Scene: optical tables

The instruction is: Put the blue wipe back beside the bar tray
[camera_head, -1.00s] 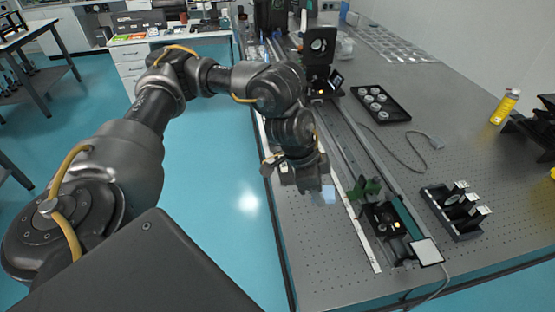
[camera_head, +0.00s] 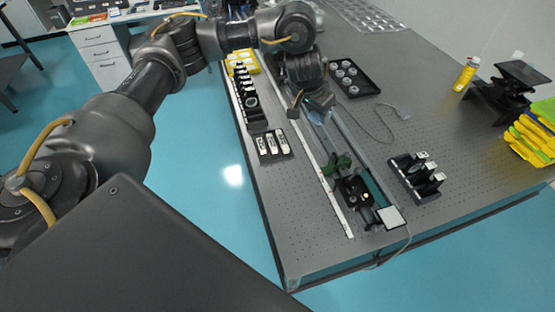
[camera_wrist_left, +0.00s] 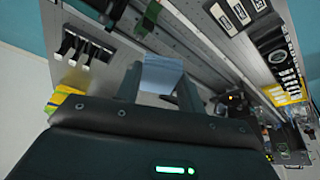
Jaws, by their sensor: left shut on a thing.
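The blue wipe (camera_wrist_left: 162,73) is a light blue sheet between my left gripper's two fingers (camera_wrist_left: 160,88) in the left wrist view. In the head view my left gripper (camera_head: 316,108) hangs over the rail in the middle of the table, and a bit of the blue wipe (camera_head: 319,116) shows under it. The gripper is shut on the wipe. A small black tray with several white-faced bars (camera_head: 272,158), which looks like the bar tray, lies left of the gripper. That tray also shows in the left wrist view (camera_wrist_left: 238,27). My right gripper is not in view.
A rail with a green mount (camera_head: 337,163) runs along the table. A black mount holder (camera_head: 416,176) stands right of it, and a tray of round parts (camera_head: 353,80) lies behind. A cable (camera_head: 375,127) lies between. Bare table lies in front of the bar tray.

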